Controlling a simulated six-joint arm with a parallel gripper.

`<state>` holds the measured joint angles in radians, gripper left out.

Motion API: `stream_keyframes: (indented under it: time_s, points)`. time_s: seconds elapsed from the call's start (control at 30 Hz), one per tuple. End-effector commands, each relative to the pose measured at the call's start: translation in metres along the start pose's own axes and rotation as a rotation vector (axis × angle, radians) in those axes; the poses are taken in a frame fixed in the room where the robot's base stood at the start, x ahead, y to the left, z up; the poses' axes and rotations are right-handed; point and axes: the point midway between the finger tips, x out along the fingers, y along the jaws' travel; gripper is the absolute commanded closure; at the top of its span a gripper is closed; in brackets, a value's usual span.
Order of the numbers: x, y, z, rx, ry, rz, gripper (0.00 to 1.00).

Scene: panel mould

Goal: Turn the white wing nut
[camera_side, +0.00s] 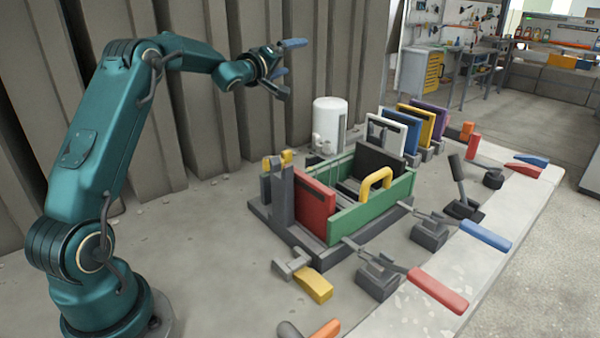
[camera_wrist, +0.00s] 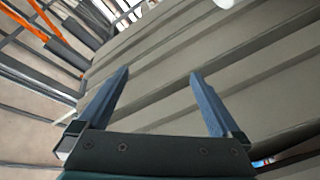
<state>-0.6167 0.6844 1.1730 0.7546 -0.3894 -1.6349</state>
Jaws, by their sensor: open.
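The panel mould has green side walls (camera_side: 375,205) and stands on a dark base in the side view. My gripper (camera_side: 290,68) is open and empty, high above and to the left of the mould, near the ribbed wall. In the wrist view my gripper (camera_wrist: 160,73) shows two blue fingers spread apart with nothing between them.
A white cylinder (camera_side: 329,125) stands behind the mould. White, blue, yellow (camera_side: 418,123) and purple panels stand in a row at the back right. Clamps with red (camera_side: 438,290) and blue (camera_side: 486,236) handles line the front edge. The ribbed wall (camera_side: 205,120) is close behind my arm.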

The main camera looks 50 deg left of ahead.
Motion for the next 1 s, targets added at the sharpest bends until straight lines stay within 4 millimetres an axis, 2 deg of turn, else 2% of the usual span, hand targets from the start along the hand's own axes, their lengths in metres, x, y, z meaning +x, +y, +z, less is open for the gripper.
stream_keyframes:
  time_s: [0.1,0.2,0.3,0.4,0.57,1.0]
  points:
    - [-0.015,-0.026,0.051,0.376,-0.188,0.052,0.00]
    - [-0.034,-0.045,0.092,0.638,-0.347,0.134,0.00]
    - [-0.055,-0.061,0.122,0.817,-0.477,0.218,0.00]
    - [-0.072,-0.071,0.142,0.926,-0.563,0.287,0.00]
    - [-0.080,-0.077,0.155,0.990,-0.616,0.334,0.00]
    - [-0.047,-0.078,0.181,0.991,-0.617,0.334,0.00]
